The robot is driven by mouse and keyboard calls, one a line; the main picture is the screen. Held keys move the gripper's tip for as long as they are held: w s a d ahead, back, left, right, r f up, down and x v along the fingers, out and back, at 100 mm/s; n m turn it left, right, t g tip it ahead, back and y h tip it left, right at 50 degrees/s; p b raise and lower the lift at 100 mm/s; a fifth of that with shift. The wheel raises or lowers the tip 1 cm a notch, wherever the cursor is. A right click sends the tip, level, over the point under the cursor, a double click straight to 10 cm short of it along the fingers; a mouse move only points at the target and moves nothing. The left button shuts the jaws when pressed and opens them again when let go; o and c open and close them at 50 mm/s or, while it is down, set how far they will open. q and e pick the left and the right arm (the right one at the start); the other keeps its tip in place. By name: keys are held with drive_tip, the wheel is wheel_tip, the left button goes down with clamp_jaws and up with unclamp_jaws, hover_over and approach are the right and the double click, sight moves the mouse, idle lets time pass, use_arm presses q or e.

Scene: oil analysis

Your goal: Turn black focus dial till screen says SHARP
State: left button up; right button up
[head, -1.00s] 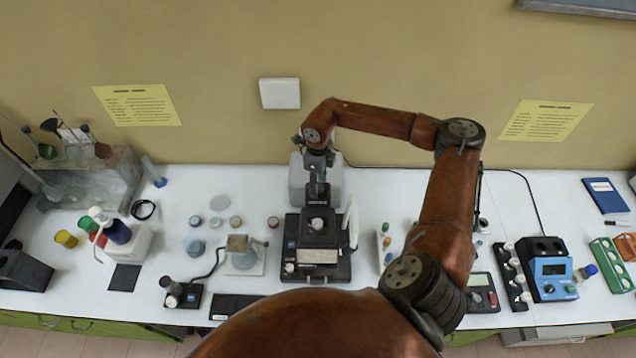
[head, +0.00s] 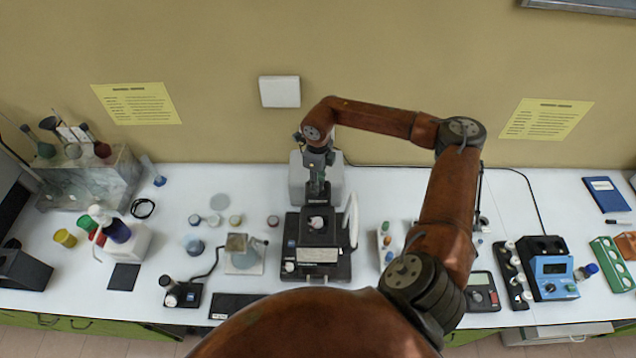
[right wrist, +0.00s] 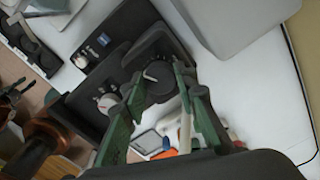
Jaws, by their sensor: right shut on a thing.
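The black focus dial (right wrist: 158,77) with a white mark sits on top of the black instrument (head: 288,263) at mid-bench. My right gripper (right wrist: 159,84) is shut on the dial, one green finger on each side of it in the right wrist view. In the head view the right gripper (head: 317,187) reaches down at the back of the instrument and hides the dial. A thin white upright panel (head: 351,218) stands at the instrument's right, seen nearly edge-on. I cannot read any screen text. My left gripper is not in view.
A grey-white box (head: 298,180) stands close behind. A glass vessel on a pale plate (head: 243,254) is to the left, a vial rack (head: 384,246) to the right.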

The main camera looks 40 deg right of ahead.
drive_tip(key=m+b, duration=0.3)
drive_tip(key=shift+d+f+m, duration=0.1)
drive_tip(key=shift+m, duration=0.2)
drive_tip(key=m+b, duration=0.2)
drive_tip(key=shift+m, duration=0.4)
drive_tip(key=shift+m+b, duration=0.5)
drive_tip(key=shift+m, duration=0.1)
drive_tip(key=shift+r, duration=0.25)
drive_tip(key=o, duration=1.2)
drive_tip(key=shift+f, duration=0.1)
drive_tip(key=shift+c, duration=0.2)
wheel_tip(320, 180, up, 12)
